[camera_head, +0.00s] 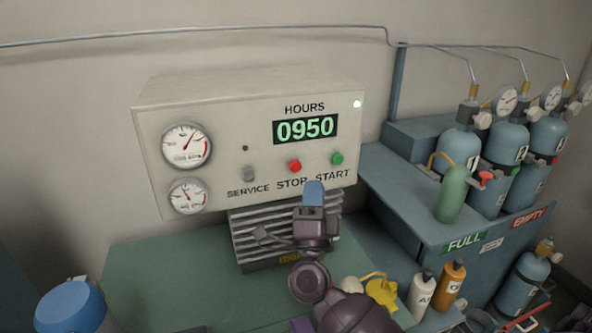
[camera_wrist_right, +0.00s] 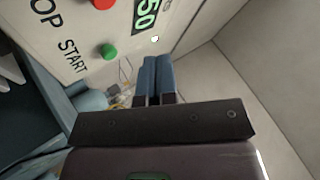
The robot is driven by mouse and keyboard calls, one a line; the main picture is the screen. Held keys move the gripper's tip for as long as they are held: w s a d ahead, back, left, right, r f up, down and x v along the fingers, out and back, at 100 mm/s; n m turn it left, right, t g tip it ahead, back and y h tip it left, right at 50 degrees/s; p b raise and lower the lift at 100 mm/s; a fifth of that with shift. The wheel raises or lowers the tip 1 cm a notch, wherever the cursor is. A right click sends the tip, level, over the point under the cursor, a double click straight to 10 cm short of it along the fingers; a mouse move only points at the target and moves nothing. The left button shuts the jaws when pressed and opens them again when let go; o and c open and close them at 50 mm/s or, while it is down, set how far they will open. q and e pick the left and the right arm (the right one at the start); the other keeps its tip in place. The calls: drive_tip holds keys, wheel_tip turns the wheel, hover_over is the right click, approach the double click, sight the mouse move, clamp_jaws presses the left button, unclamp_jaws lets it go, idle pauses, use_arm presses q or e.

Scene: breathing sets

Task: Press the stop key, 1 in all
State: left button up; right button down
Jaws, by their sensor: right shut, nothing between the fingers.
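The stop key is a round red button (camera_head: 295,166) on the front of a beige panel (camera_head: 220,120), above the word STOP. Part of the red button (camera_wrist_right: 103,3) also shows at the top edge of the right wrist view. My right gripper (camera_head: 313,188) has its blue fingertips together, just below and right of the red button in the head view, near the START lettering. The fingers (camera_wrist_right: 156,75) hold nothing in the wrist view. I see no contact with the button; the exact gap is unclear. My left gripper is out of view.
A green start button (camera_head: 337,159) and a grey service button (camera_head: 249,174) flank the red one. The display (camera_head: 305,129) reads 0950, with a lit white lamp (camera_head: 357,104) beside it. Gas cylinders (camera_head: 505,145) stand at right. Bottles (camera_head: 421,294) stand at lower right.

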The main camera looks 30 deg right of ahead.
sight(295, 166)
drive_tip(key=w, duration=0.2)
drive_tip(key=w+d+b, duration=0.1)
drive_tip(key=w, duration=0.2)
drive_tip(key=shift+w+d, duration=0.2)
drive_tip(key=shift+w, duration=0.05)
idle(0.3)
idle(0.8)
idle(0.7)
drive_tip(key=shift+w, duration=0.1)
drive_tip(key=shift+w, duration=0.3)
